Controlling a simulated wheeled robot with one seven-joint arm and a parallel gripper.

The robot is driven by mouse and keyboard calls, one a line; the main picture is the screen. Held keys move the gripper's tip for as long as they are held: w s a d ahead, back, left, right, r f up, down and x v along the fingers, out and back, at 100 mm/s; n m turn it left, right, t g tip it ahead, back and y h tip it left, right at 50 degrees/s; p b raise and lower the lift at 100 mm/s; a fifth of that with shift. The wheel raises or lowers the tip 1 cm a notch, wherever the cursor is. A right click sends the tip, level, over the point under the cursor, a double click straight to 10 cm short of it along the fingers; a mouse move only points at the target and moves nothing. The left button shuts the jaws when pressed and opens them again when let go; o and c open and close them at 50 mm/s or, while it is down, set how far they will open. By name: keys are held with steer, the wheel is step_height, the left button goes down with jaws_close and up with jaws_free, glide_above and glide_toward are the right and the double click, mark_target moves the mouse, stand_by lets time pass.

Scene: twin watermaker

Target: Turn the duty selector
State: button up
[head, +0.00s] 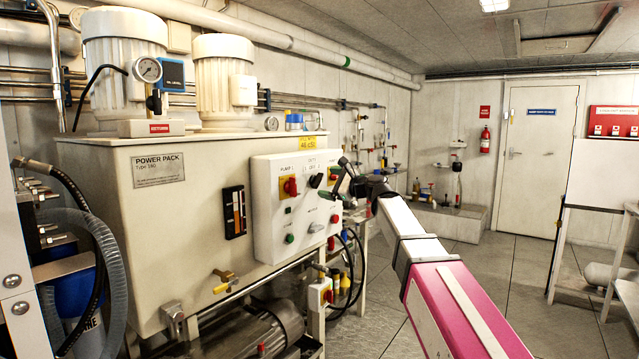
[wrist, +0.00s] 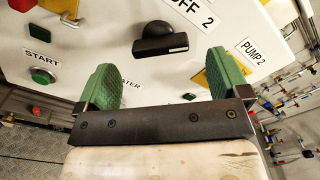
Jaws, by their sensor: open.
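The black selector knob (wrist: 160,40) sits on the white control panel (wrist: 105,40), its bar handle roughly level, with a label ending in "OFF 2" above it. I take this for the duty selector. It also shows in the head view as a black knob (head: 316,181). My gripper (wrist: 165,70) is open, its two green fingers spread toward the panel. The knob appears between and beyond the fingertips, with no contact visible. In the head view my gripper (head: 335,180) is at the right side of the panel and partly covers it.
A red-on-yellow switch (head: 290,187) sits left of the knob. A "PUMP 2" label (wrist: 252,50) and another yellow plate are close to the right finger. A green START button (wrist: 43,75) is at left. Pipes line the far wall. Open floor (head: 480,265) lies to the right.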

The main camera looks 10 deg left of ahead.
mark_target(321, 181)
steer(key=shift+x, duration=2.35)
steer(key=c, duration=0.9)
